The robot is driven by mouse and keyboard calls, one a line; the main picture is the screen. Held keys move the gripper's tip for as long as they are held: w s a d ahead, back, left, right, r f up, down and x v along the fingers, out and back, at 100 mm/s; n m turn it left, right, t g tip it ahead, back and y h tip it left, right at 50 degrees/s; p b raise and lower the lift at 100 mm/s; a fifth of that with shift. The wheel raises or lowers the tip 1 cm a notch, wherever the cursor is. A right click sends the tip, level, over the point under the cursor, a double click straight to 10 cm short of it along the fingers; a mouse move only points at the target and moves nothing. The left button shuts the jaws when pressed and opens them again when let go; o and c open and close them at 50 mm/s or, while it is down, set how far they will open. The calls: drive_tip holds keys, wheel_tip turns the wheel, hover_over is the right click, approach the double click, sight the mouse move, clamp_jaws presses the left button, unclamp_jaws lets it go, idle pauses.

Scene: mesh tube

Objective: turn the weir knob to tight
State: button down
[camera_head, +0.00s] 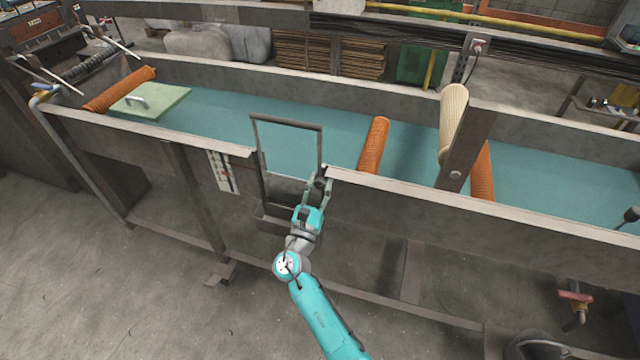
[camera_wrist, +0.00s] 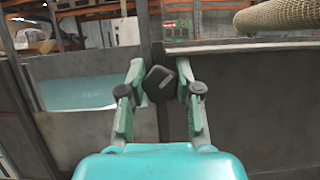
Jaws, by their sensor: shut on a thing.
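The weir knob (camera_wrist: 159,84) is a dark, angular knob in the middle of the wrist view, on a dark upright post. A short pale mark shows on its face, slanting up to the right. My gripper (camera_wrist: 160,92) has one green finger on each side of it and is shut on it. In the head view my gripper (camera_head: 319,185) is at the right post of the weir frame (camera_head: 322,150), by the trough's near wall. The knob is hidden or too small to make out there. No tight label is readable.
The trough (camera_head: 560,225) holds teal water. Orange rollers (camera_head: 374,146) and a pale mesh tube (camera_head: 453,120) lie across it. A green float board (camera_head: 150,102) is at the left. A red-handled valve (camera_head: 575,297) stands at lower right. The floor (camera_head: 120,290) in front is mostly clear.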

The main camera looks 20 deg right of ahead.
drive_tip(key=m+g, duration=0.1)
drive_tip(key=m, duration=0.1)
drive_tip(key=m+h, duration=0.1)
drive_tip(key=m, duration=0.1)
drive_tip(key=shift+m+g+h, duration=0.3)
drive_tip(key=shift+g, duration=0.1)
drive_tip(key=shift+m+g+h, duration=0.3)
drive_tip(key=shift+m+g, duration=0.2)
drive_tip(key=shift+m, duration=0.6)
drive_tip(key=c, duration=0.8)
unclamp_jaws()
drive_tip(key=v, duration=1.2)
drive_tip(key=shift+f, duration=0.1)
